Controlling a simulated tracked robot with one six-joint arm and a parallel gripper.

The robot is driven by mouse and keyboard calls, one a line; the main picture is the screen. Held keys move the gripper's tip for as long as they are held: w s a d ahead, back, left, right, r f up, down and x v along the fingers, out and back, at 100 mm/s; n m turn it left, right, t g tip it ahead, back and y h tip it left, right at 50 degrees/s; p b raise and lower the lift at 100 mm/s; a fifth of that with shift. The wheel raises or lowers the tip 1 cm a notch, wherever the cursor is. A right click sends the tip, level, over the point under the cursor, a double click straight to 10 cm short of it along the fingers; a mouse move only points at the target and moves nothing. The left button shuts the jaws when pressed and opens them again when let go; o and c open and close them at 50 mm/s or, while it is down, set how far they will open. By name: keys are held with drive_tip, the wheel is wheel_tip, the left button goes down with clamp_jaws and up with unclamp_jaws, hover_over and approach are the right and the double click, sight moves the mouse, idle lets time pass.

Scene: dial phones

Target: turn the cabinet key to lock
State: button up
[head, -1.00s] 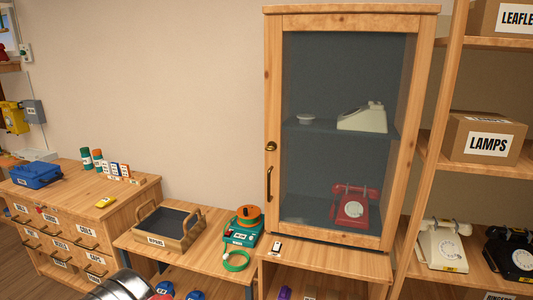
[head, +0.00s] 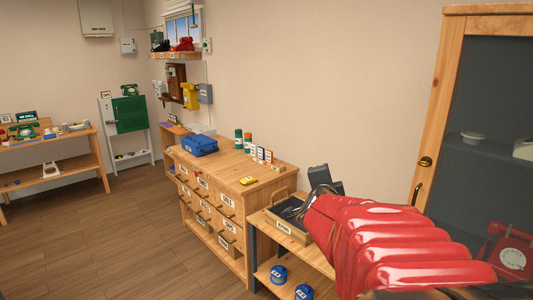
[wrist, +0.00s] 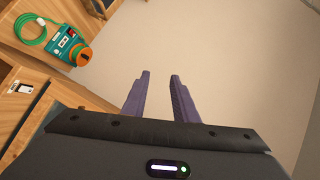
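The wooden cabinet (head: 442,120) with a dark glass door stands at the right edge in the head view, partly cut off. Its door looks shut. A round brass lock fitting (head: 425,161) sits on the left door stile, above a brass handle (head: 417,193). I cannot tell whether a key is in it. My gripper (head: 326,176) is left of the cabinet, apart from it, above the wooden tray. In the wrist view, my gripper (wrist: 160,95) has its two purple fingers apart with nothing between them. The lock is not in the wrist view.
A tray (head: 283,222) labelled for repairs stands on the low bench. A teal device with an orange reel (wrist: 72,47) and green cable, and a small black-and-white item (wrist: 21,88), lie at the wrist view's left. A drawer chest (head: 235,190) stands farther left. A red phone (head: 507,250) is behind the glass.

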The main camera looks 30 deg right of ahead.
sight(424, 163)
drive_tip(key=s+d+m+g+h, duration=0.6)
drive_tip(key=s+d+m, duration=0.4)
drive_tip(key=d, duration=0.7)
drive_tip(key=s+g, duration=0.1)
drive_tip(key=s, duration=0.2)
drive_tip(key=shift+s+r+m+g, duration=0.25)
drive_tip(key=shift+s+m+g, duration=0.1)
drive_tip(key=shift+m+g, duration=0.05)
drive_tip(key=shift+d, duration=0.15)
drive_tip(key=w+d, duration=0.2)
drive_tip(key=d, duration=1.1)
drive_tip(key=shift+w+d, duration=0.15)
drive_tip(key=shift+d, duration=0.05)
clamp_jaws()
